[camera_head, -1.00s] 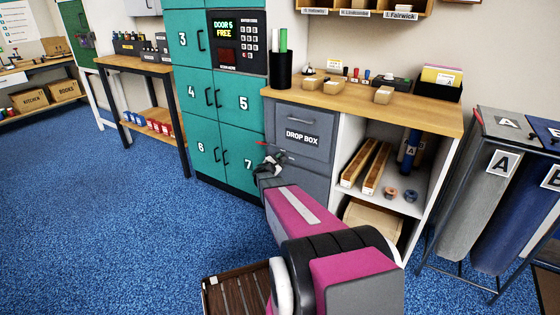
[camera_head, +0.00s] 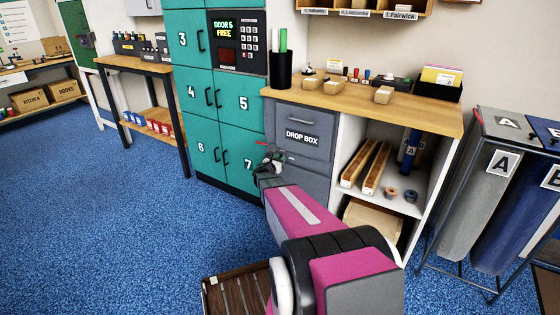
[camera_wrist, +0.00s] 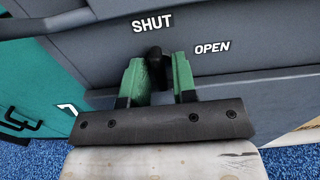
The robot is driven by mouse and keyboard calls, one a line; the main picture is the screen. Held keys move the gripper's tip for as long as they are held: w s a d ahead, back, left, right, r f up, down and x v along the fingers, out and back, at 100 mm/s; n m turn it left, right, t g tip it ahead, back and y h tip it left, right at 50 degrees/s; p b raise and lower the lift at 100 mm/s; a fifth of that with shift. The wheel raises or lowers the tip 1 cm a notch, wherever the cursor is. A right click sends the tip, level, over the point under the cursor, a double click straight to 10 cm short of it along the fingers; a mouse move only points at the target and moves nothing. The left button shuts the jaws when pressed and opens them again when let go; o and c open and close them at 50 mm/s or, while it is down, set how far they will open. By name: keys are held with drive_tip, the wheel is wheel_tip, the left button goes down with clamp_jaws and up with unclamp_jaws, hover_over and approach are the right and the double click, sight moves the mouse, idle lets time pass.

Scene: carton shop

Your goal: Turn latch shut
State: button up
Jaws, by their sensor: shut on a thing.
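The latch (camera_wrist: 154,55) is a dark knob on the grey front of the drop box (camera_head: 303,138). My gripper (camera_wrist: 160,82) has its two green fingers closed around the latch, one on each side. The latch's upper end shows between the fingertips, just below the word SHUT (camera_wrist: 152,24). The word OPEN (camera_wrist: 212,47) is to its right. In the camera_head view my gripper (camera_head: 270,165) is at the left side of the drop box front, below its label. It hides most of the latch there.
Teal lockers (camera_head: 217,130) stand directly left of the drop box. A wooden counter (camera_head: 425,112) with small items lies above it, and open shelves (camera_head: 402,180) are on its right. A rack with rolls (camera_head: 475,195) stands further right. Blue floor is clear at left.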

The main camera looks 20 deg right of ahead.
idle(0.4)
drive_tip(key=o, duration=0.6)
drive_tip(key=shift+o, duration=0.2)
drive_tip(key=v, duration=1.1)
drive_tip(key=shift+d, duration=0.1)
drive_tip(key=s+a+m+g+y, duration=0.2)
drive_tip(key=s+m+g+y, duration=0.2)
drive_tip(key=s+m+g, duration=0.75)
drive_tip(key=s+a+r+m+y, duration=0.2)
drive_tip(key=s+a+m+y, duration=0.8)
drive_tip(key=s+a+m, duration=0.3)
drive_tip(key=s+m, duration=0.1)
drive_tip(key=s, duration=0.2)
drive_tip(key=shift+a+r, duration=0.25)
drive_tip(key=shift+r, duration=0.05)
